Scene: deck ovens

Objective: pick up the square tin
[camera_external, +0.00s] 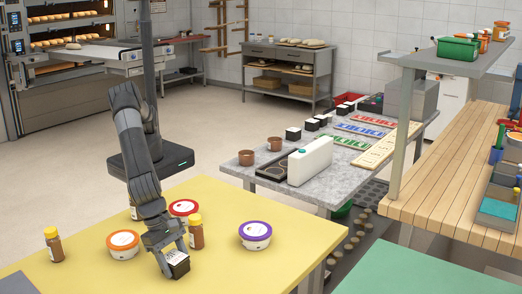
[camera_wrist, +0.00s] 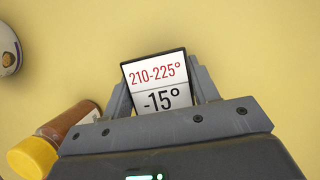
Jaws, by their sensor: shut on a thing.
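The square tin (camera_external: 179,265) is small and black, with a white label on top. It is between the fingers of my gripper (camera_external: 170,247), low over the front of the yellow table (camera_external: 215,205). In the wrist view the tin (camera_wrist: 160,80) sits between the two grey fingers of my gripper (camera_wrist: 162,98), which are shut on its sides. Its label reads 210-225° and -15°. The tin looks slightly turned in the wrist picture. Its lower part is hidden, and I cannot tell whether it touches the table.
A yellow-capped jar (camera_external: 196,232) stands close beside my gripper; it also shows in the wrist view (camera_wrist: 72,122). Round tubs with orange (camera_external: 123,244), red (camera_external: 184,208) and purple (camera_external: 255,235) lids stand around. Another yellow-capped jar (camera_external: 54,245) is at left. The right part of the table is clear.

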